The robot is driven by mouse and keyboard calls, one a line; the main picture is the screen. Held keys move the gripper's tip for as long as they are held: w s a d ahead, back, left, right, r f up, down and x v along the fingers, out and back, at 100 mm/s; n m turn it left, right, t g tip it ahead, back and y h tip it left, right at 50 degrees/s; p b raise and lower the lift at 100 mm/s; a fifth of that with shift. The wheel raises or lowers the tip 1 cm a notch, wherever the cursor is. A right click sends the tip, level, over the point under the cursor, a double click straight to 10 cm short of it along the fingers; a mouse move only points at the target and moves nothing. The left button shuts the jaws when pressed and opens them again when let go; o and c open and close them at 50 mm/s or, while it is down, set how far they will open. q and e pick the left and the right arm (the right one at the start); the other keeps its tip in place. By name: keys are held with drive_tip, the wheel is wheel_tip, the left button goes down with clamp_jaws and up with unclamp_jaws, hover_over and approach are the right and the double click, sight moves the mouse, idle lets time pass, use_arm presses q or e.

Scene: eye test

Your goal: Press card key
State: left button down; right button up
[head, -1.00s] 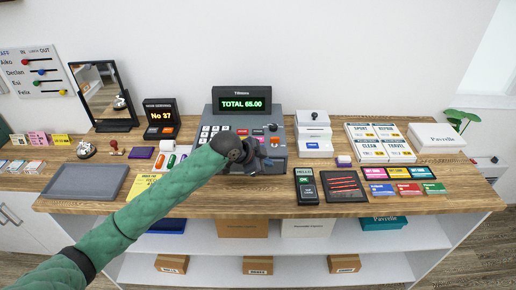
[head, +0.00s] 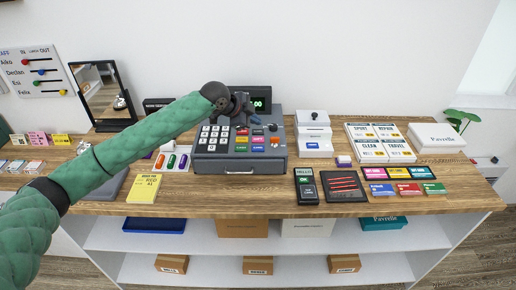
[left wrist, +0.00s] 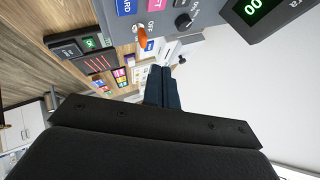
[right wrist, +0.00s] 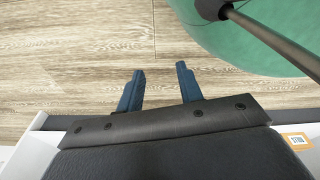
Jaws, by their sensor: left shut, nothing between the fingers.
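The cash register (head: 214,165) stands at the middle of the counter, with white number keys and coloured keys on its sloped face. In the left wrist view a blue key (left wrist: 121,18) reading "CARD" shows at the top edge, partly cut off. In the head view its lettering is too small to read. My left gripper (head: 241,110) is above the register's top, in front of its display; it is shut and empty, and apart from the blue key in the left wrist view. My right gripper (right wrist: 160,72) is open and empty over the floor, outside the head view.
An orange lever (left wrist: 141,36) and a black knob (left wrist: 183,22) sit close to the keys. The register's display (head: 261,103) is mostly hidden by my left gripper. A card terminal (head: 307,188) and a black tray (head: 343,198) stand to the right.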

sight(255, 149)
use_arm(q)
drive_tip(key=shift+f, duration=0.1)
